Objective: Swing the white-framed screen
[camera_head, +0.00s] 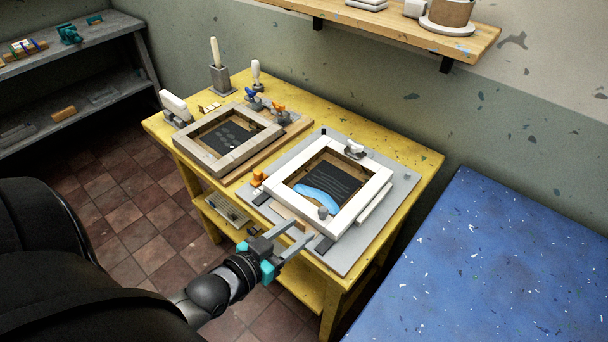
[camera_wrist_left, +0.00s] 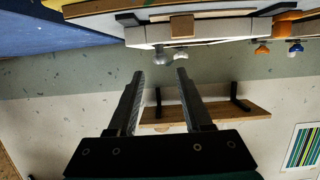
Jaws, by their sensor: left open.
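The white-framed screen (camera_head: 298,205) lies flat, or nearly so, on a grey board (camera_head: 386,211) on the yellow table. Blue ink shows within its dark mesh. My left gripper (camera_head: 307,230) is open and empty just short of that near side, apart from the frame. The left wrist view appears upside down. My right gripper is not in view.
A wooden-framed screen (camera_head: 212,160) lies left of the white one on the yellow table (camera_head: 425,165). Small orange (camera_head: 259,177) and dark blocks sit by the white frame. A blue surface (camera_head: 490,260) stands at the right. A wooden wall shelf (camera_head: 400,30) hangs above the back.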

